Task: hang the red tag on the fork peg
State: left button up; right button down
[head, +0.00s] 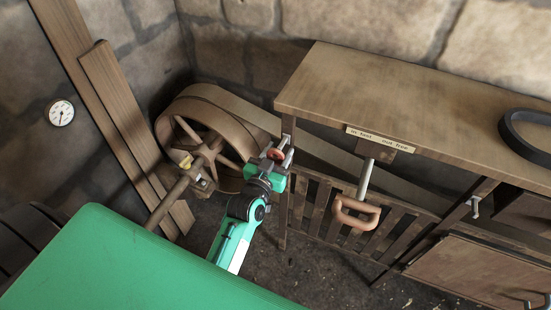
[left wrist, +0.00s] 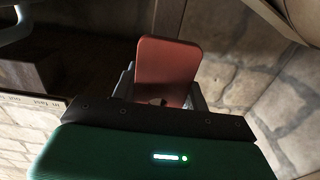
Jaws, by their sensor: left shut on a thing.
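The red tag (left wrist: 167,65) is a flat red plate with rounded corners in the left wrist view. It stands up between the fingers of my left gripper (left wrist: 163,92), which is shut on it. In the head view my left gripper (head: 282,152) is near the left end of the bench, with a small part of the red tag (head: 275,154) showing. I cannot clearly pick out the fork peg. A metal peg-like fitting (head: 475,204) sits under the bench at the right, away from my gripper. My right gripper is out of view.
A wooden bench (head: 390,85) bears a dark belt ring (head: 528,135) and a label (head: 380,139). A rod with a brown handle (head: 357,213) hangs below, before a slatted guard (head: 322,204). A belted wheel (head: 208,140) stands left of my gripper, by leaning planks (head: 125,110).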

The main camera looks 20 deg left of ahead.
aim_at(286, 140)
pick_arm(q)
jog(key=shift+w+f+b, duration=0.1)
jog(key=shift+w+b, duration=0.35)
jog(key=shift+w, duration=0.6)
jog(key=shift+w+b, duration=0.4)
jog(key=shift+w, duration=1.2)
jog(key=shift+p, duration=0.4)
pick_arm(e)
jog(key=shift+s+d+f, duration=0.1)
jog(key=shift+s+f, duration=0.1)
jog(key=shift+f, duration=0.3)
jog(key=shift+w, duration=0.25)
pick_arm(q)
jog(key=o, duration=1)
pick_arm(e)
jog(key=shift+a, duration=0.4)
